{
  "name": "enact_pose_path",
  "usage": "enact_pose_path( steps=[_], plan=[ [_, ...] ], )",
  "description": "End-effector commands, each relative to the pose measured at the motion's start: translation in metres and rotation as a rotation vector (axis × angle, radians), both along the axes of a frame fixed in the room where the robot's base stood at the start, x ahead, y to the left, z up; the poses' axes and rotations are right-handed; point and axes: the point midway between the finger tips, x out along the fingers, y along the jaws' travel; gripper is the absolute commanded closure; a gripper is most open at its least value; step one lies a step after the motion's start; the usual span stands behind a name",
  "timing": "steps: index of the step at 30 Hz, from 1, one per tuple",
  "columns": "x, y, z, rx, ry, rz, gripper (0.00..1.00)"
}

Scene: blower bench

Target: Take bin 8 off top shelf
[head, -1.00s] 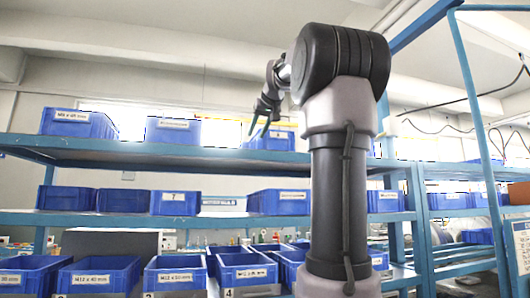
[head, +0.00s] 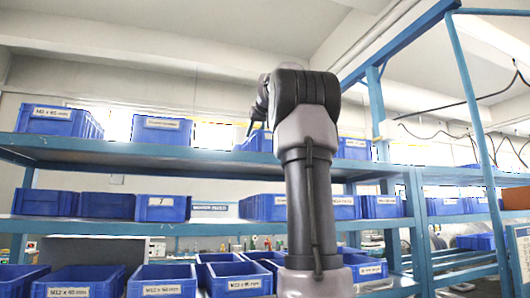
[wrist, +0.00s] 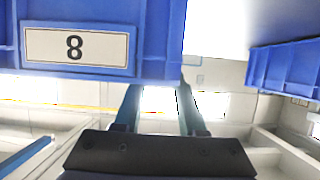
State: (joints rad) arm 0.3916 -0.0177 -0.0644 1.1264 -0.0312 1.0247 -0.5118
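In the head view my gripper (head: 250,129) is at the top shelf (head: 110,152), by a blue bin (head: 247,143) partly hidden behind my arm. That bin's label cannot be read there.
Other blue bins stand on the top shelf, at left (head: 58,121), centre left (head: 162,131) and right of my arm (head: 353,149). Another bin (wrist: 287,72) shows at right in the wrist view, with a gap before bin 8. The lower shelves hold several bins.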

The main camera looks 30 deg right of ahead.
Motion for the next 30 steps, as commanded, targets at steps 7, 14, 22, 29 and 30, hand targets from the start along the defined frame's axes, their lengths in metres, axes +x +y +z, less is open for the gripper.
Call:
enact_pose_path(
  steps=[7, 14, 22, 29, 30],
  plan=[
    [0.031, -0.004, -0.012, 0.001, 0.002, 0.001, 0.6],
    [0.046, -0.008, -0.017, 0.001, -0.001, 0.0, 0.6],
    [0.045, -0.008, -0.017, 0.001, 0.0, 0.0, 1.0],
    [0.045, -0.008, -0.017, 0.001, 0.0, 0.0, 1.0],
    [0.045, -0.008, -0.017, 0.001, 0.0, 0.0, 1.0]
  ],
)
